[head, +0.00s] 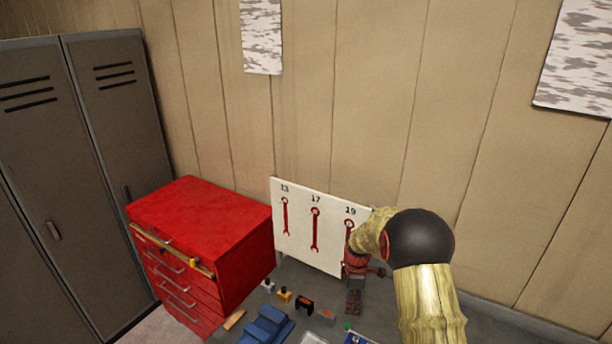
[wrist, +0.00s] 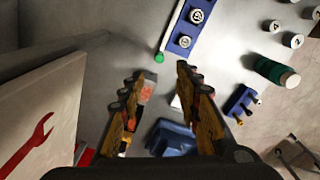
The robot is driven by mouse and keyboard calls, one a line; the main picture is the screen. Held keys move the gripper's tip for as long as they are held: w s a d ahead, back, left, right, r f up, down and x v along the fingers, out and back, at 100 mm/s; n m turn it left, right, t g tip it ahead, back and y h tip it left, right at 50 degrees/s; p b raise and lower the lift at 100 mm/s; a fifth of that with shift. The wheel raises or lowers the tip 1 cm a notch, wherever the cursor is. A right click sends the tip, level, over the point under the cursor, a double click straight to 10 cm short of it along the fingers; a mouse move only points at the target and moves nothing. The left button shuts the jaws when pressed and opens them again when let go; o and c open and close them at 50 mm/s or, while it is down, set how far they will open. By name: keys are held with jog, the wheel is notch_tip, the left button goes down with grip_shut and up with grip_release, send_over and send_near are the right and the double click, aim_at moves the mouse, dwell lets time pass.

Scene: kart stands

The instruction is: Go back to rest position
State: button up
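My gripper (wrist: 165,85) shows in the wrist view with its two yellow-brown fingers apart and nothing between them. In the head view my gripper (head: 354,300) hangs at the right end of the white tool board, above the work surface. My arm comes in from the lower right and hides part of the board's right side. The white board (head: 297,240) shows red wrench shapes under 13, 17 and 19. Its edge also shows at the left of the wrist view (wrist: 50,100).
A red drawer cabinet (head: 200,220) stands left of the board, and grey lockers (head: 85,170) stand farther left. A blue object (head: 268,325) and several small items lie on the surface. In the wrist view a blue strip (wrist: 187,30) and several cylinders lie at the top and right.

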jog(key=s+r+m+t+b, duration=0.2)
jog(key=s+r+m+b, duration=0.3)
jog(key=s, duration=0.8)
jog(key=s+a+r+m+t+b, duration=0.1)
jog(key=s+r+m+b, duration=0.3)
jog(key=s+b, duration=0.4)
jog(key=s+a+r+m+t+b, duration=0.1)
jog(key=s+r+m+b, duration=0.4)
jog(key=s, duration=1.3)
jog(key=m+t+b, duration=0.1)
jog(key=b, duration=0.1)
jog(key=shift+s+r+m+t+b, duration=0.15)
jog(key=shift+r+m+t+b, duration=0.15)
jog(key=shift+m, duration=0.1)
